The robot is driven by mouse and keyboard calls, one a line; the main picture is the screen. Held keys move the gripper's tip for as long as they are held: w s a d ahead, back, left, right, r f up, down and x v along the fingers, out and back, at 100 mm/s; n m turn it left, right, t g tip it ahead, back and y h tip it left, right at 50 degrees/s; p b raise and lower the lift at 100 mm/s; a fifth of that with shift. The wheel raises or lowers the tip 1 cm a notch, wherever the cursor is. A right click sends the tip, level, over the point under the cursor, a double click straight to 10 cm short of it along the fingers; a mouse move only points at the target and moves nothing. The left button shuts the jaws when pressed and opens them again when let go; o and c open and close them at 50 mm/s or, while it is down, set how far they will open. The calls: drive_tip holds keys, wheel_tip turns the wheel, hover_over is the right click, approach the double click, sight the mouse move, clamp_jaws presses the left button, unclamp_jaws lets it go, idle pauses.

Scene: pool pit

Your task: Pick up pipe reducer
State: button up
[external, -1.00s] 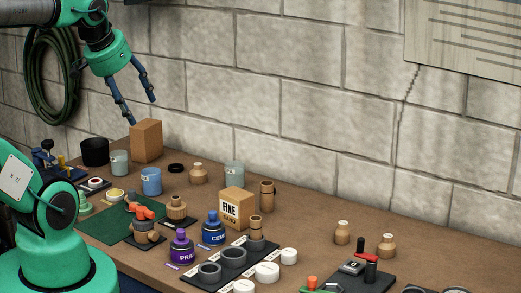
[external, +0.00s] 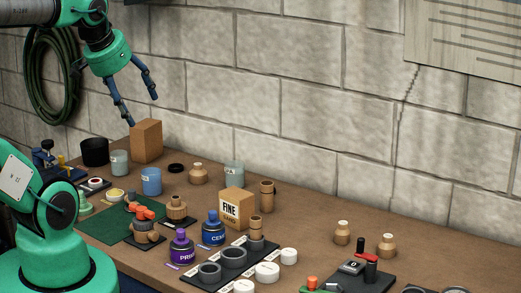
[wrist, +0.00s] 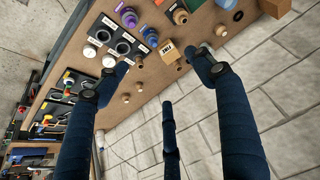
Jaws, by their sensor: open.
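Several grey ring-shaped pipe fittings stand on a black labelled tray (external: 222,277) at the bench front; I cannot tell for certain which is the pipe reducer. They include a left ring (external: 209,271), a middle ring (external: 233,257) and a grey fitting (external: 256,244) beneath or before a brown cylinder (external: 256,227). In the wrist view the grey rings (wrist: 124,48) show near the left fingertip. My gripper (external: 142,111) is open and empty, high above the bench's back left, well away from the tray. Its fingers (wrist: 164,60) are spread in the wrist view.
A cardboard box (external: 147,141) stands below my gripper. A box marked FINE (external: 236,208), a purple bottle (external: 181,246) and a blue bottle (external: 213,229) stand near the tray. White caps (external: 267,272) are beside it. The block wall (external: 300,110) rises behind the bench.

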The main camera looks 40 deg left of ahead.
drive_tip(key=shift+w+r, duration=0.1)
drive_tip(key=g+p, duration=0.4)
drive_tip(key=p, duration=0.3)
hover_over(197, 164)
drive_tip(key=s, duration=0.2)
wheel_tip(197, 164, down, 27)
drive_tip(key=shift+w+f+n, duration=0.1)
drive_tip(key=shift+f+n, duration=0.1)
drive_tip(key=shift+n, duration=0.2)
drive_tip(key=shift+w+f, duration=0.2)
drive_tip(key=shift+f, duration=1.2)
drive_tip(key=shift+w+f, duration=0.25)
drive_tip(key=shift+f, duration=1.2)
drive_tip(key=shift+w+f, duration=0.2)
drive_tip(key=shift+f, duration=1.2)
